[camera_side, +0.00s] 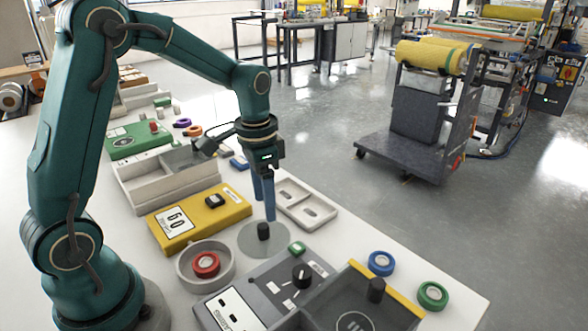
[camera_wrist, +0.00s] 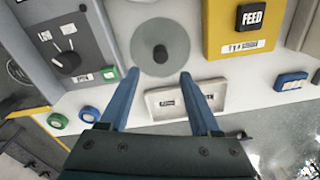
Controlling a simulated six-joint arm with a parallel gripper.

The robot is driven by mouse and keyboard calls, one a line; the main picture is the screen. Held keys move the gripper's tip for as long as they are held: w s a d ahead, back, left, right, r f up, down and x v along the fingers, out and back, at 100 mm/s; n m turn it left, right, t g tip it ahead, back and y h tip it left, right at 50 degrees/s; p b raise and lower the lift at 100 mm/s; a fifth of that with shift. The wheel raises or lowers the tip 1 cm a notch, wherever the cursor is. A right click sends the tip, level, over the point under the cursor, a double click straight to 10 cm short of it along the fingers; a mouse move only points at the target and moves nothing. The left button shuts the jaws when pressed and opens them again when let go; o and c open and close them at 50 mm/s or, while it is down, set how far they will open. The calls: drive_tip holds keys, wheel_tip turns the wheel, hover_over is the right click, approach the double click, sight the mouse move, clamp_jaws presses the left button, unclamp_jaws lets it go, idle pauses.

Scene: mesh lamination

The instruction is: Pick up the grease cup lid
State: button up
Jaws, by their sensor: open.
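The grease cup lid appears to be the flat grey disc (camera_side: 252,246) with a black knob (camera_side: 263,231) at its middle, lying on the white table. In the wrist view, the disc (camera_wrist: 143,37) and its knob (camera_wrist: 160,54) lie ahead of my fingers, centred between them. My gripper (camera_side: 268,216) points down with its two blue fingers above the disc, close to the knob. In the wrist view, my gripper (camera_wrist: 159,74) is open with nothing between its fingers. Whether a fingertip touches the disc cannot be told.
A yellow box (camera_side: 180,232) stands left of the disc and a pale two-recess tray (camera_side: 322,211) behind it. A round grey dish (camera_side: 186,276) holding a red ring (camera_side: 206,264) is at the front left. A dark control box (camera_side: 262,287) is in front. Blue (camera_side: 381,263) and green rings (camera_side: 432,295) lie right.

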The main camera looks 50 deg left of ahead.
sight(263, 225)
drive_tip(key=shift+s+a+f+g, duration=0.1)
drive_tip(key=shift+s+f+g, duration=0.05)
drive_tip(key=shift+f, duration=0.3)
drive_tip(key=shift+s+a+f+g, duration=0.1)
drive_tip(key=shift+f+g, duration=0.05)
drive_tip(key=shift+f, duration=2.6)
clamp_jaws()
